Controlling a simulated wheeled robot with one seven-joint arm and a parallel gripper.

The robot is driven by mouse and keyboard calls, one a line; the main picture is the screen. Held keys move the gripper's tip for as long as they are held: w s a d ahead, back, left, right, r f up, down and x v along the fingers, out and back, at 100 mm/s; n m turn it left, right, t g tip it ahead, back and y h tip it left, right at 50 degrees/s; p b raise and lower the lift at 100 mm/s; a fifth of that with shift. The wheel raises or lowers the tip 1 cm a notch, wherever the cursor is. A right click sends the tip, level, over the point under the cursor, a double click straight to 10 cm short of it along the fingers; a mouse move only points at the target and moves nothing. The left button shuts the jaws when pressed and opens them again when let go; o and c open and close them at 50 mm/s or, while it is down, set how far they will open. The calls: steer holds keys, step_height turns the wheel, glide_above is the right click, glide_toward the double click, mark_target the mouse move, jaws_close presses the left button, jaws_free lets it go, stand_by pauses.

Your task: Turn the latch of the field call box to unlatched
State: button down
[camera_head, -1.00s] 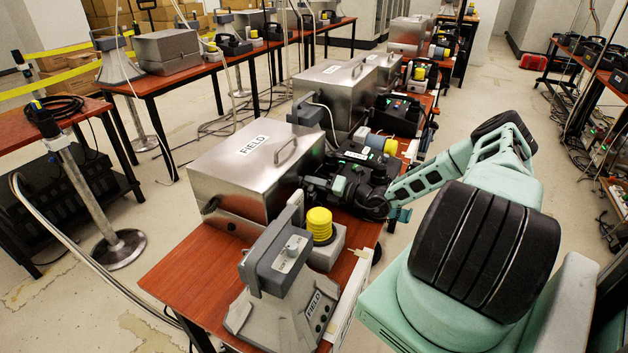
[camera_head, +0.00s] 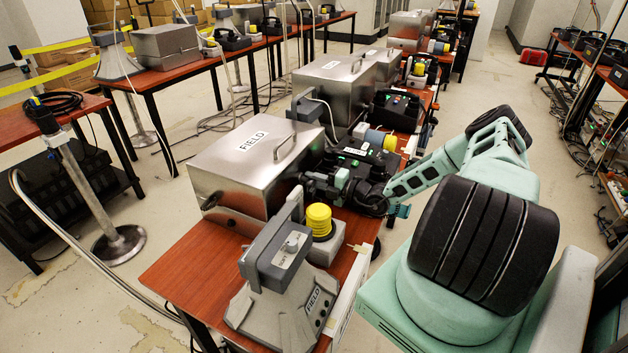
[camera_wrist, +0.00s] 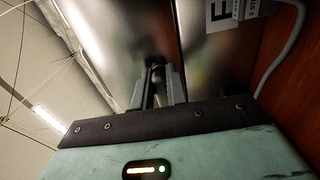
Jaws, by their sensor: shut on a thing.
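The field call box (camera_head: 230,165) is a brushed metal box labelled FIELD, with a bar handle on its lid, on the red-brown table. My gripper (camera_head: 308,180) is at the box's right-hand side in the head view. In the wrist view, my gripper's two grey fingers (camera_wrist: 157,92) are closed around a small dark latch piece (camera_wrist: 157,72) against the shiny metal. The fingers cover most of the latch, so its exact angle cannot be told. A seam and part of the label show beside it.
A grey horn-shaped unit (camera_head: 280,280) marked FIELD and a yellow ribbed cap (camera_head: 319,220) on a grey base stand close in front of my gripper. More metal boxes (camera_head: 332,82) and black devices stand behind. A cable (camera_wrist: 285,50) runs beside the box.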

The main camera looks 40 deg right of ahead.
stand_by(0.3)
steer(key=c, duration=1.4)
jaws_free()
steer(key=shift+d, duration=0.1)
